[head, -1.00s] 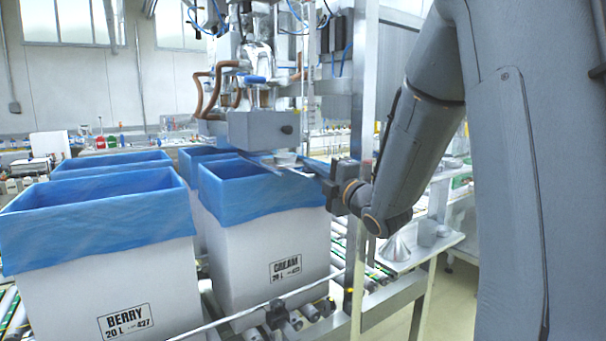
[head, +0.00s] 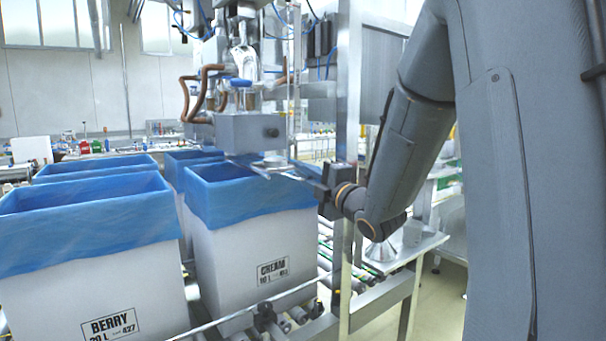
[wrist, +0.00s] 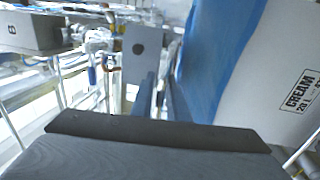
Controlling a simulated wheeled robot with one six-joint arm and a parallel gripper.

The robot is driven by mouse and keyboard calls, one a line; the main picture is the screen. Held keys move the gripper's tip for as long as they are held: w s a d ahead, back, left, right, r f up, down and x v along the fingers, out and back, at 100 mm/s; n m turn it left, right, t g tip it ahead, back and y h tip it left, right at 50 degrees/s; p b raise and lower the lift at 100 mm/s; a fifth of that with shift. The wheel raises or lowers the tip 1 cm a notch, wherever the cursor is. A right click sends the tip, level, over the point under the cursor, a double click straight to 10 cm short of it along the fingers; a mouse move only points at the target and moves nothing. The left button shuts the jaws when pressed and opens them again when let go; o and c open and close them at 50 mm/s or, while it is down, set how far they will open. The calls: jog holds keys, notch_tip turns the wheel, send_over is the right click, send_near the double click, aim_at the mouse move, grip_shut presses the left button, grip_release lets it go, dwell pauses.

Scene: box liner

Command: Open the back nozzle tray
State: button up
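The nozzle head is a grey block (head: 252,132) with a dark round knob, above the blue-lined CREAM crate (head: 245,255). Below it a thin flat metal tray (head: 262,168) with a small round pale dish (head: 274,160) juts over the crate's lined rim. My gripper (head: 303,170) is level with the tray, at its right end. In the wrist view, my two long fingers (wrist: 160,82) point toward a grey block with a dark spot (wrist: 141,48). A narrow gap shows between them. I cannot tell whether they touch the tray.
The BERRY crate (head: 90,270) stands at left, with more blue-lined crates (head: 95,168) behind. An upright metal post (head: 345,130) stands close to my wrist. A side shelf (head: 405,250) holds a metal funnel (head: 381,252). Rollers (head: 300,310) run under the crates.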

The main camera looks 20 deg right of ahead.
jog(key=b+v, duration=0.2)
jog(key=v, duration=0.5)
jog(key=shift+s, duration=0.35)
jog(key=shift+s+d+f, duration=0.1)
